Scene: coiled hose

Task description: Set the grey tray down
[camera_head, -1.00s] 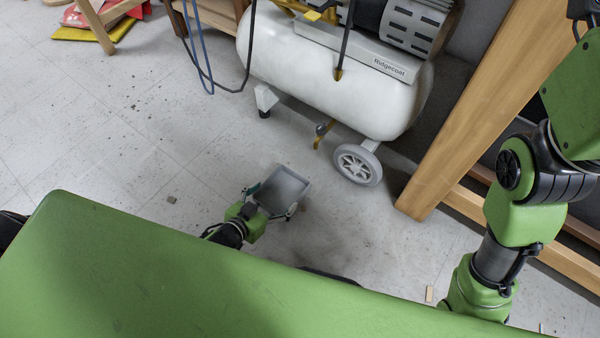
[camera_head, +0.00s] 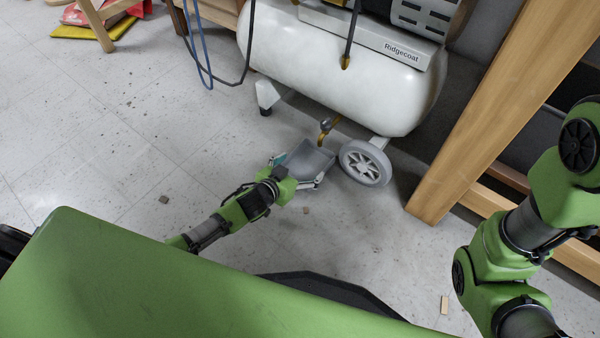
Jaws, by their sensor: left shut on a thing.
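The grey tray (camera_head: 309,160) is a small shallow pan in the middle of the head view. It is close to the compressor's wheel and beneath a brass drain valve. My left gripper (camera_head: 297,178) is shut on the tray at its near side, with fingers showing at both sides. I cannot tell whether the tray touches the floor. My right arm (camera_head: 510,240) shows at the right edge, but its gripper is out of view.
A white compressor tank (camera_head: 340,75) with a grey wheel (camera_head: 365,163) stands behind the tray. A wooden post (camera_head: 500,110) rises to the right. Small chips lie on the floor, including one near the tray (camera_head: 306,210).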

